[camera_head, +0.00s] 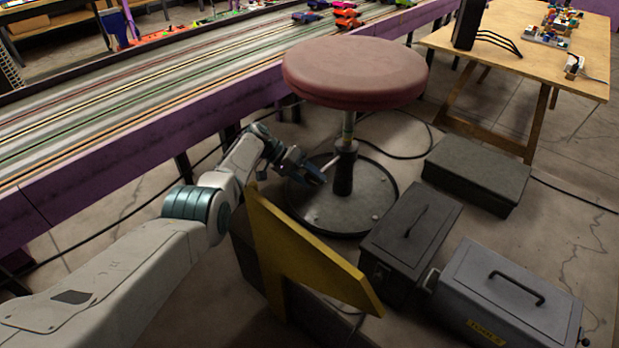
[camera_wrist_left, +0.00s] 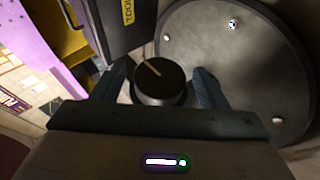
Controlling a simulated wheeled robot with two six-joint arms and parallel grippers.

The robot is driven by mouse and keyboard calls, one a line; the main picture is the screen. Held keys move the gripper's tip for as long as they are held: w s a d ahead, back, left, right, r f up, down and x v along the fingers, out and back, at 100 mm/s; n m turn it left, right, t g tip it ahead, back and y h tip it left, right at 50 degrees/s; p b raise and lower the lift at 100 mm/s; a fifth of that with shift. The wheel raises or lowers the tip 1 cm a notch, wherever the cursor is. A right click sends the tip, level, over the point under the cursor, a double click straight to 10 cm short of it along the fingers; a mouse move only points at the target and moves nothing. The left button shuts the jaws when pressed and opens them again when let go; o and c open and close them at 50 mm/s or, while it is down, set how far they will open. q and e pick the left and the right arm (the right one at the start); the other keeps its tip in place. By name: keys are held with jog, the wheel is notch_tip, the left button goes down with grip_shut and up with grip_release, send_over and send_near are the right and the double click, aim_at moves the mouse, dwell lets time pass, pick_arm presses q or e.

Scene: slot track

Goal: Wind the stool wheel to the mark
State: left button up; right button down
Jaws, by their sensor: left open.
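The stool has a round, worn red seat (camera_head: 355,73) on a thin post. A black column (camera_head: 344,170) stands below it on a round dark base plate (camera_head: 345,215). In the left wrist view a round black knob (camera_wrist_left: 160,85), likely the stool wheel, carries a pale line on its face, slanting up to the left. My left gripper (camera_head: 312,170) is open beside the column, under the seat. In its wrist view the left gripper's fingers (camera_wrist_left: 158,90) stand on either side of the knob, with gaps showing. A separate target mark cannot be made out.
A yellow angled board (camera_head: 310,265) stands close beside my left forearm. Dark cases (camera_head: 410,235) and a grey toolbox (camera_head: 507,300) crowd the right. The purple-edged slot track (camera_head: 130,155) runs behind my arm. Black cables lie on the floor. A wooden table (camera_head: 560,60) stands back right.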

pick_arm(q)
jog(key=p+v, duration=0.1)
jog(key=v, duration=0.9)
jog(key=shift+a+r, duration=0.25)
jog(key=shift+r, duration=0.05)
pick_arm(e)
jog(key=shift+s+d+r+g, duration=0.3)
jog(key=shift+d+g, duration=0.05)
jog(key=shift+g, duration=0.35)
